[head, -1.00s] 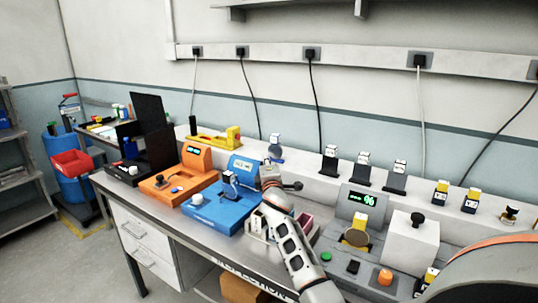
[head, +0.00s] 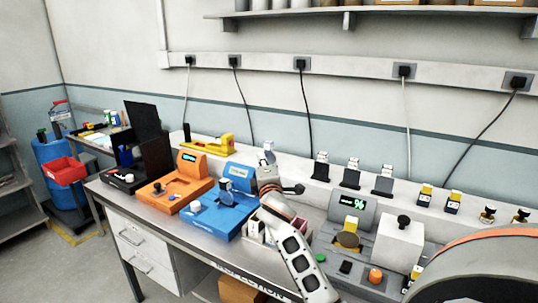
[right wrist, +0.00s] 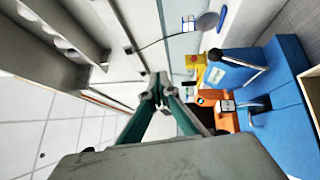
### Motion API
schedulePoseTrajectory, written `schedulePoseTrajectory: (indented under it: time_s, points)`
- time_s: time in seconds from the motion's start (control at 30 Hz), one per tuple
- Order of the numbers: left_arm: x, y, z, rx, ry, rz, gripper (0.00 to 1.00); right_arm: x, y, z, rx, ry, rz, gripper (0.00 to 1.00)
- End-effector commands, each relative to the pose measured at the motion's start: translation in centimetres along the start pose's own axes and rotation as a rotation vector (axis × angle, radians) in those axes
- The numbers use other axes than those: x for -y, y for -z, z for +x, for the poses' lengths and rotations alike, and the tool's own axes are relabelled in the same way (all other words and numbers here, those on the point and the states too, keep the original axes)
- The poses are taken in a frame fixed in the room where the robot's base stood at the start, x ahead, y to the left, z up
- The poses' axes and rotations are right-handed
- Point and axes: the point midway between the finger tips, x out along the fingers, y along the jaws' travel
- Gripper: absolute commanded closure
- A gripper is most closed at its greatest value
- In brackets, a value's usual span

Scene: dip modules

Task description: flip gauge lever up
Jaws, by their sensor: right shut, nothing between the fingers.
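The blue station (head: 215,220) with a small display sits on the bench left of my right wrist. In the right wrist view the same blue station (right wrist: 285,120) lies at the right, with a pale lever-like bar (right wrist: 256,77) by its raised part; I cannot tell for sure that this is the gauge lever or how far it is tilted. My right gripper (right wrist: 160,88) is shut and empty, its fingertips together and apart from the blue station in that view. In the head view my right arm hides the fingers and part of the station. My left gripper is not in view.
An orange station (head: 175,193) stands left of the blue one. A grey station with a green display (head: 352,203) and a white box (head: 400,242) stand at the right. Several small modules on stands line the rear ledge (head: 330,190). A red bin (head: 65,171) is at far left.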

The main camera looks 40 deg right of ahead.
Motion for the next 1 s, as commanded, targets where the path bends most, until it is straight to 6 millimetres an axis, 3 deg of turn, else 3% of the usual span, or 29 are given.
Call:
schedulePoseTrajectory:
  time_s: [0.3, 0.5, 1.0]
  points:
    - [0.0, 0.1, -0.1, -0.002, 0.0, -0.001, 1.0, -3.8, -1.0, -5.0, -0.002, -0.002, 0.001, 1.0]
    - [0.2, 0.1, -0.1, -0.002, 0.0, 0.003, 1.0, -5.3, -1.5, -7.0, -0.001, -0.001, 0.0, 1.0]
    - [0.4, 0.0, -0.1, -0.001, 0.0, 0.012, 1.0, -5.8, -1.6, -7.7, -0.001, 0.0, 0.0, 1.0]
